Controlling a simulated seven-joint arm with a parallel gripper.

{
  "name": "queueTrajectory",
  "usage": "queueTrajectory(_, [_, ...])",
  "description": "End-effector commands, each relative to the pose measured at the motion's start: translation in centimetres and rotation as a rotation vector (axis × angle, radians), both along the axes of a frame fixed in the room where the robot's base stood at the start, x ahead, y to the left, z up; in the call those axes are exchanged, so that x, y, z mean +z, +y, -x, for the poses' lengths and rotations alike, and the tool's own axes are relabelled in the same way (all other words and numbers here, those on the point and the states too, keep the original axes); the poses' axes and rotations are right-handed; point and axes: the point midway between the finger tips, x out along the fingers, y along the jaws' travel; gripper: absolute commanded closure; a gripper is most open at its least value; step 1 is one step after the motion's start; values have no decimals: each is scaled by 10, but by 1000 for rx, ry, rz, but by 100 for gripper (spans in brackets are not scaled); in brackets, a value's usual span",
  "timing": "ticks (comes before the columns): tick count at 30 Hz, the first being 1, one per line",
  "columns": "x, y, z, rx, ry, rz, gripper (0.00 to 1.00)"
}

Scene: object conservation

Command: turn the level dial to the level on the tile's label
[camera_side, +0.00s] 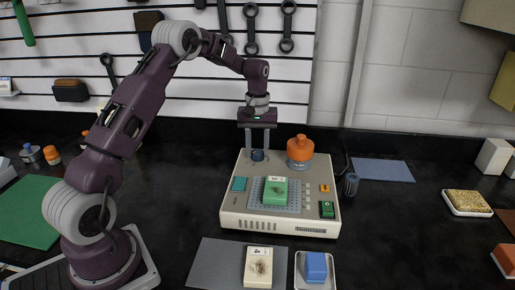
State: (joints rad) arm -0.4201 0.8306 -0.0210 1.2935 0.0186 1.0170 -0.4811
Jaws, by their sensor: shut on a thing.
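The level dial is a small dark blue knob (258,156) at the back left of the beige machine (282,227). My gripper (257,151) points down at the dial, its two fingers on either side, shut on it. A green tile (276,193) with a small white label (276,179) lies on the machine's perforated plate (256,202). A cream tile (257,268), also with a label at its far edge, lies on a grey mat in front. The label print and the dial's setting are too small to read.
An orange-capped container (300,150) stands at the machine's back right, close to my gripper. A dark green switch (327,209) is at its front right. A blue block (316,266) sits in a white tray (299,276).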

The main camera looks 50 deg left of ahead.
Motion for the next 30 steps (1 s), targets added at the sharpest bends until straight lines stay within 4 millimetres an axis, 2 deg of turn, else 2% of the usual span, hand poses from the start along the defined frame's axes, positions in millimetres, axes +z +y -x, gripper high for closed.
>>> queueTrajectory(30, [0,-1,0,-959,0,3,100])
